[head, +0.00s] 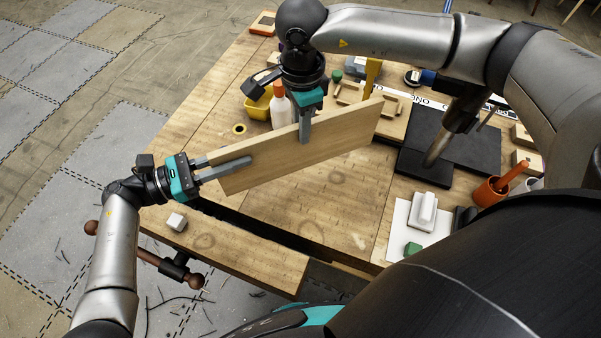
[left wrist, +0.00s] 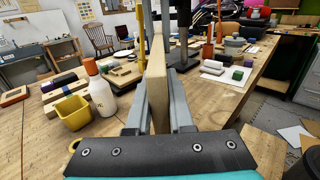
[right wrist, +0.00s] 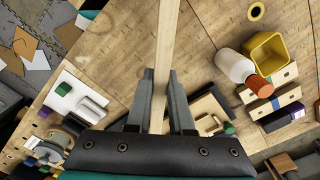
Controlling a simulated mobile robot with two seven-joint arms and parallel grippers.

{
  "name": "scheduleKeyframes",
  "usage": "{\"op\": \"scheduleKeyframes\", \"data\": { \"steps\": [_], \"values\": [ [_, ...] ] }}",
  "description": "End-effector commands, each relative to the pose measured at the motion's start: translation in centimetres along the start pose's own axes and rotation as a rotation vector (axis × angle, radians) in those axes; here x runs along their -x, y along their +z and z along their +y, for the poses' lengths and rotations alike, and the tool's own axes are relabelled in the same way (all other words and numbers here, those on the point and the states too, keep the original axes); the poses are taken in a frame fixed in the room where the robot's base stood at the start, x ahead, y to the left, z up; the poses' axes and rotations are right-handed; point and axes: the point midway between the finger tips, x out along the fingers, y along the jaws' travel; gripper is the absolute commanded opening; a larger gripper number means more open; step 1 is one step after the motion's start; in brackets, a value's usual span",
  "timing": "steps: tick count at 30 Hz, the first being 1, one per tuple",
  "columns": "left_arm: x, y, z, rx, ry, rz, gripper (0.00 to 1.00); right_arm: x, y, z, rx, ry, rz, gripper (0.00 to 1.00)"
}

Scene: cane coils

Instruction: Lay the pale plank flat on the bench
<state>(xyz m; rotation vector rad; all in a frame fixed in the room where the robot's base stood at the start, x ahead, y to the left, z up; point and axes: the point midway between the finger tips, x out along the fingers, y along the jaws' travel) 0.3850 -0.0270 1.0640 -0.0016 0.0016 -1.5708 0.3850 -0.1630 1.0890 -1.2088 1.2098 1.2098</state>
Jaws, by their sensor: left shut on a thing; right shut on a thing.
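The pale plank (head: 270,160) stands on its edge over the bench, its broad face turned toward the head camera and its right end higher in the picture. My left gripper (head: 225,172) is shut on the plank's left end. My right gripper (head: 304,128) is shut on its upper edge, right of the middle, from above. The plank shows edge-on between the fingers in the left wrist view (left wrist: 158,85) and in the right wrist view (right wrist: 165,50). The wooden bench (head: 300,215) lies beneath; I cannot tell whether the plank's lower edge touches it.
A white bottle with an orange cap (head: 281,108), a yellow bin (head: 257,106) and a tape ring (head: 239,129) lie behind the plank. Dark slabs (head: 440,140), an orange cup (head: 490,191) and a white block (head: 423,211) are at the right. The bench's front middle is clear beside a dark slot.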

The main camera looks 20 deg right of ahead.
Motion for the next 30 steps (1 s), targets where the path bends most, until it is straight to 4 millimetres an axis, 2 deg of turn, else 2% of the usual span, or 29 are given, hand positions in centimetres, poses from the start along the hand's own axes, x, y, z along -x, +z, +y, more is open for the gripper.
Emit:
{"op": "scheduleKeyframes", "data": {
  "steps": [8, 30],
  "values": [
    [0.1, -0.7, 0.0, 0.001, 0.001, 0.002, 0.0, -0.5, -0.1, -0.1, -0.002, -0.003, 0.003, 0.0],
    [0.1, -3.8, 0.0, 0.001, 0.001, 0.002, 0.0, -3.7, -0.1, -0.1, -0.002, -0.003, 0.003, 0.0]
  ]
}}
